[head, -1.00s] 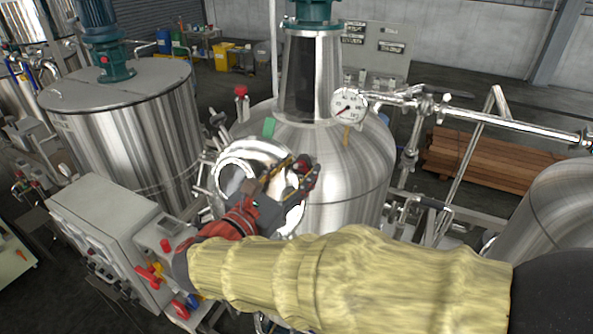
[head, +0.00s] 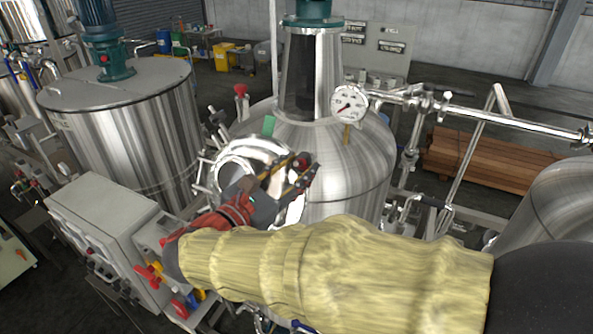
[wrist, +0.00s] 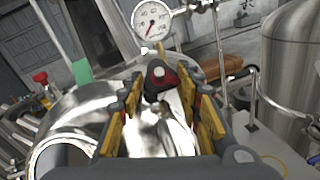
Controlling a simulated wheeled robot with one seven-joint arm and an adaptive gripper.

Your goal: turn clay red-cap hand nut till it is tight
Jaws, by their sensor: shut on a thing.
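The hand nut (wrist: 160,76), dark with red and a pale centre, sits at the far end of my jaws in the wrist view. It is at the rim of the steel tank's round manway. In the head view only a small dark red part of it (head: 304,160) shows by the fingertips, the rest hidden by the jaws. My gripper (head: 293,176) is shut on it, with yellow-padded fingers on both sides in the wrist view (wrist: 162,88). I cannot tell how tight the nut is.
A grey control box (head: 110,235) with red valve handles is at the left, near my arm.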

